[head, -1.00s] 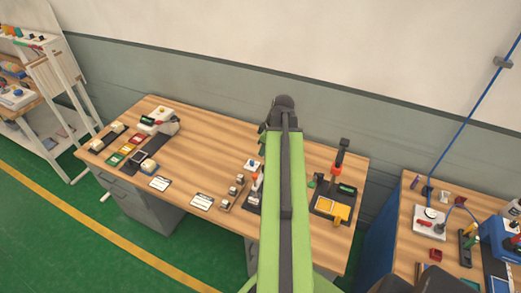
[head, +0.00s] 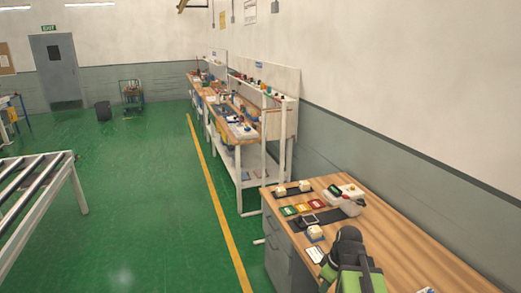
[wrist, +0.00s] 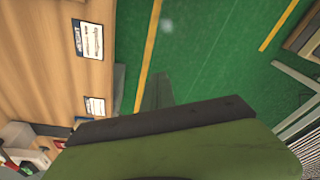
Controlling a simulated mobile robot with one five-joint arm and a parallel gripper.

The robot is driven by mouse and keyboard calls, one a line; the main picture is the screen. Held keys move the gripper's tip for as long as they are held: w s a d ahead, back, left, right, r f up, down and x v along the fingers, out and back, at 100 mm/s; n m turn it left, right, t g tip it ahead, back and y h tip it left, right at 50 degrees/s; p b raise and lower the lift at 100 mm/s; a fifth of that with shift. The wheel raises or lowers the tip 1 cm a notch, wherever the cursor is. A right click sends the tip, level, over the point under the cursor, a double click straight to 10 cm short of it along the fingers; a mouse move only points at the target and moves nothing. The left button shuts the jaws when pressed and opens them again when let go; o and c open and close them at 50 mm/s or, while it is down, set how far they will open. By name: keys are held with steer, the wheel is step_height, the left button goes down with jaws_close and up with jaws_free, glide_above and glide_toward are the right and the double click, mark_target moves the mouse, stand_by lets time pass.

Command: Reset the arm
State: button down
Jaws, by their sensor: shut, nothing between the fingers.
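My arm, green and dark grey, shows at the lower right of the head view, in front of and over the near part of the wooden workbench (head: 415,262). In the wrist view a green body with a dark edge fills the bottom. The narrow dark tip of my gripper (wrist: 162,92) shows beyond it, over green floor. The gripper is shut with nothing in it. Its fingers are hard to make out in the head view, hidden by the arm.
The workbench carries a white device (head: 345,192), colored blocks (head: 297,208) and white cards (head: 315,254). Another bench (head: 240,132) stands beyond along the wall. A roller conveyor (head: 35,190) is at the left. Green floor between them is clear.

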steer(key=s+a+f+m+g+h+b, duration=0.1)
steer(key=s+a+f+m+b, duration=0.2)
steer(key=a+f+m, duration=0.2)
steer(key=a+m, duration=0.3)
steer(key=shift+m+h, duration=0.4)
steer(key=shift+s+a+f, duration=0.1)
